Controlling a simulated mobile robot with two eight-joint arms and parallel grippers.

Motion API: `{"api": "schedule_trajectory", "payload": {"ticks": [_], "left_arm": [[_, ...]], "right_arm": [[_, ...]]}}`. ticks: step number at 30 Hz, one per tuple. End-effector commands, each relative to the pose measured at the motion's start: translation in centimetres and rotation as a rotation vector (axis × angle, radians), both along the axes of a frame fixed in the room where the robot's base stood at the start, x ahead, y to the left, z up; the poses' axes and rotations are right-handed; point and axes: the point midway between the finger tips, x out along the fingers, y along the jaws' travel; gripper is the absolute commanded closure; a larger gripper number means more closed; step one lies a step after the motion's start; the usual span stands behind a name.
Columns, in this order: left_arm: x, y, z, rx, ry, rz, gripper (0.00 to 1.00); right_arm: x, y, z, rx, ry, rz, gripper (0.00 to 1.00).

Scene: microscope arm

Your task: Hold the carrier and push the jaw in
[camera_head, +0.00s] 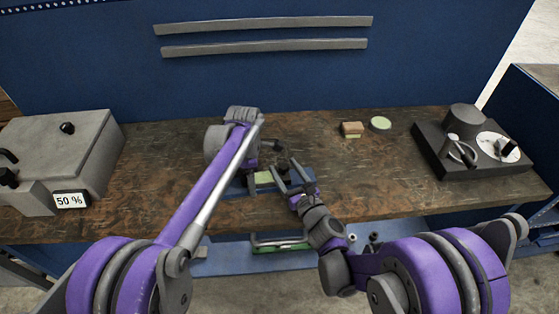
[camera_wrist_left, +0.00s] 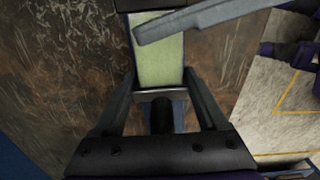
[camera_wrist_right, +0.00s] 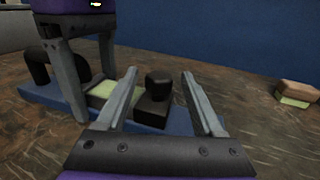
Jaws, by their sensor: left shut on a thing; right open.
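The carrier (camera_head: 264,177) has a pale green top and sits on a blue base (camera_wrist_right: 40,97) on the bench. It also shows in the left wrist view (camera_wrist_left: 160,60). My left gripper (camera_head: 247,180) is shut on it from above, with one finger on each side. A dark block with a round knob, which looks like the jaw (camera_wrist_right: 155,103), stands on the base beside the carrier. My right gripper (camera_wrist_right: 160,78) is open, its fingers apart on either side of the jaw in the right wrist view. Whether they touch it I cannot tell. My left arm hides part of the base in the head view.
A grey box with a 50 % display (camera_head: 60,150) stands at the left. A black device with a dial (camera_head: 440,150) is at the right. The right-centre bench is clear.

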Motion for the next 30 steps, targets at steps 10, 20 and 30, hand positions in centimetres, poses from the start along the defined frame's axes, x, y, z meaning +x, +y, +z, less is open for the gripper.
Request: {"api": "schedule_trajectory", "payload": {"ticks": [10, 20, 30], "left_arm": [[0.0, 0.0, 0.1, 0.0, 0.0, 0.0, 1.0], [0.0, 0.0, 0.1, 0.0, 0.0, 0.0, 1.0], [0.0, 0.0, 0.1, 0.0, 0.0, 0.0, 0.0]], "right_arm": [[-6.1, -2.3, 0.0, -0.001, 0.0, -0.001, 0.31], [-7.2, -2.6, 0.0, 0.0, 0.0, 0.001, 0.31], [-7.2, -2.6, 0.0, 0.0, 0.0, 0.001, 0.31]]}}
